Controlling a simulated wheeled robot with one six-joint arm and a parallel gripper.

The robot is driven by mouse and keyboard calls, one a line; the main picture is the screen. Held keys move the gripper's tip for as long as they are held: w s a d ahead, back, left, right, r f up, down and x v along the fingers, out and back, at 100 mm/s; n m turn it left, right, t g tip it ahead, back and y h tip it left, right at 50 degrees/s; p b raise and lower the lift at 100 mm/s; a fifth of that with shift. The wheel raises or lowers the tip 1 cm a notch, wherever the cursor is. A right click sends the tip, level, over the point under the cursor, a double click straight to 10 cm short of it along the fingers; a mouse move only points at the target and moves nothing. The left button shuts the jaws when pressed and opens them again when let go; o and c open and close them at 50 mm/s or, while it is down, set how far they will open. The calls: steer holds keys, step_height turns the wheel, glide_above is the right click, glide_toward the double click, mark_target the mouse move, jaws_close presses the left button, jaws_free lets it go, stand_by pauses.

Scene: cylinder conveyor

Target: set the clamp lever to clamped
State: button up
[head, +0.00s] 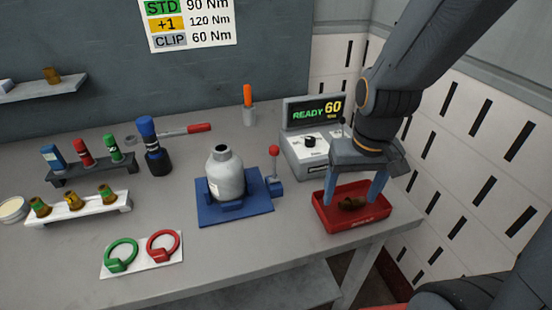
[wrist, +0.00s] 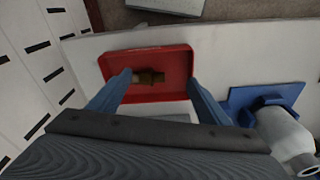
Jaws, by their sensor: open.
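The clamp lever (head: 274,163) has a red ball knob on a thin stalk and stands upright at the right side of the blue clamp base (head: 248,208). A grey cylinder (head: 225,175) with a neck sits upright in that base. In the wrist view, part of the blue base (wrist: 240,97) and the cylinder (wrist: 285,137) show at the right; the lever is not clearly seen there. My gripper (head: 354,200) is open above the red tray (head: 322,218), to the right of the clamp. A brown fitting (wrist: 148,77) lies in the tray, apart from the fingers.
A tester (head: 309,142) reading "READY 60" stands behind the tray. A white board with green and red rings (head: 163,246) lies at the front. Racks of bottles (head: 90,172) and brass fittings (head: 73,199) are at the left. A red-handled tool (head: 198,128) lies behind.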

steer(key=shift+m+g, duration=0.6)
steer(key=shift+g, duration=0.1)
steer(key=w+a+r, duration=0.1)
steer(key=w+r, duration=0.1)
steer(key=w, duration=0.1)
steer(key=w+a+r, duration=0.2)
steer(key=w, duration=0.2)
steer(key=w+a+r+b, duration=0.1)
steer(key=w+a+r, duration=0.1)
steer(key=w, duration=0.1)
steer(key=shift+w+r, duration=0.15)
steer(key=shift+w, duration=0.15)
jaws_close()
steer(key=w+a+r+m+g, duration=0.1)
steer(key=w+a+r+g, duration=0.1)
steer(key=w+a+r, duration=0.6)
step_height(320, 180, up, 4)
steer(key=shift+a+f+y+b, duration=0.15)
steer(key=shift+a+y+b, duration=0.25)
steer(key=shift+a+b, duration=0.05)
